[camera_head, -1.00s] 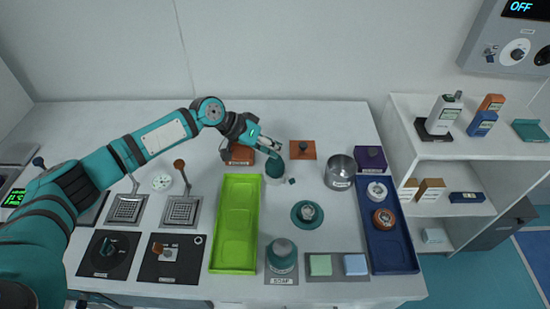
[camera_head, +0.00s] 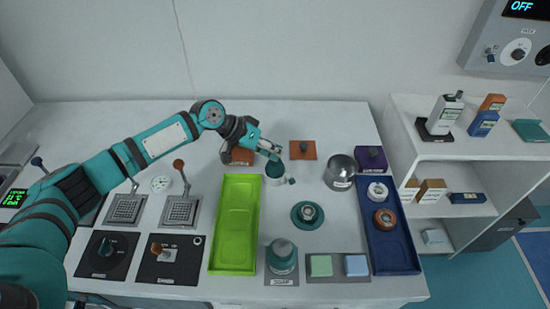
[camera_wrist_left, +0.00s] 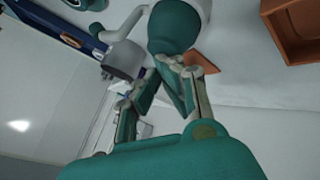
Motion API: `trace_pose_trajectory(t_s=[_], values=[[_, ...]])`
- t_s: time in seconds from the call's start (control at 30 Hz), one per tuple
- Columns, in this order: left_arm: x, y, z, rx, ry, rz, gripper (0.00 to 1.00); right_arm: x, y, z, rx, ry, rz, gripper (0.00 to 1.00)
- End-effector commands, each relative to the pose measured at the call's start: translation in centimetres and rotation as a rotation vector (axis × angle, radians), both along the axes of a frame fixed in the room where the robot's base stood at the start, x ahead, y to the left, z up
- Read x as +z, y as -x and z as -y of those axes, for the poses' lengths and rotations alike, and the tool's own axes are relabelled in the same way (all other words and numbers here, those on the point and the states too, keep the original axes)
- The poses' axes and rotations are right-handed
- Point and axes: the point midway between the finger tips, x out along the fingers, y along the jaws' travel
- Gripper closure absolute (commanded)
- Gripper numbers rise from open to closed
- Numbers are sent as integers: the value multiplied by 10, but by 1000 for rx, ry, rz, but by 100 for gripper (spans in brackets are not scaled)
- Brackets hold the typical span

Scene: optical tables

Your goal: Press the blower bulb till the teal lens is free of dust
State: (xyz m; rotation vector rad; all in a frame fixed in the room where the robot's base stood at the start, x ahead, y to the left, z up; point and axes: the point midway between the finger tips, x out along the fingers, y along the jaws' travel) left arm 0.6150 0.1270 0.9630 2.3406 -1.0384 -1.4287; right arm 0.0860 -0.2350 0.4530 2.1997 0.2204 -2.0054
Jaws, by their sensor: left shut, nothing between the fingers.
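The blower (camera_head: 274,176) stands on the table behind the teal lens, with a dark teal bulb on a white body. Its short nozzle (camera_head: 291,181) points to the front right. The teal lens (camera_head: 307,213) sits on a round teal base; its grey-looking middle is too small to judge for dust. My left gripper (camera_head: 276,154) is shut and empty at the top of the bulb. In the left wrist view the shut fingertips (camera_wrist_left: 176,68) are at the edge of the bulb (camera_wrist_left: 174,25); contact is unclear. My right gripper is not in view.
A green tray (camera_head: 238,180) lies left of the blower. A metal cup (camera_head: 340,172) and a blue tray (camera_head: 391,255) stand to the right. An orange pad (camera_head: 302,150) with a small knob lies behind, and a soap dispenser (camera_head: 282,257) stands in front.

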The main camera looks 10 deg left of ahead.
Motion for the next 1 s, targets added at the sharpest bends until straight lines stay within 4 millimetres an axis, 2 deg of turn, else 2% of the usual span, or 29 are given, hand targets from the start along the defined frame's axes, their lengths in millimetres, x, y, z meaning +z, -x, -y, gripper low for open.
trace_pose_trajectory(t_s=[0.37, 0.8, 1.0], values=[[-2, 2, 0, -2, -2, -5, 100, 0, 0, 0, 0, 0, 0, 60], [23, 1, 1, -1, 0, -3, 100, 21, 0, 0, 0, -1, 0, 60], [25, 1, 0, -1, -1, -3, 100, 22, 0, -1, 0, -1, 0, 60]])
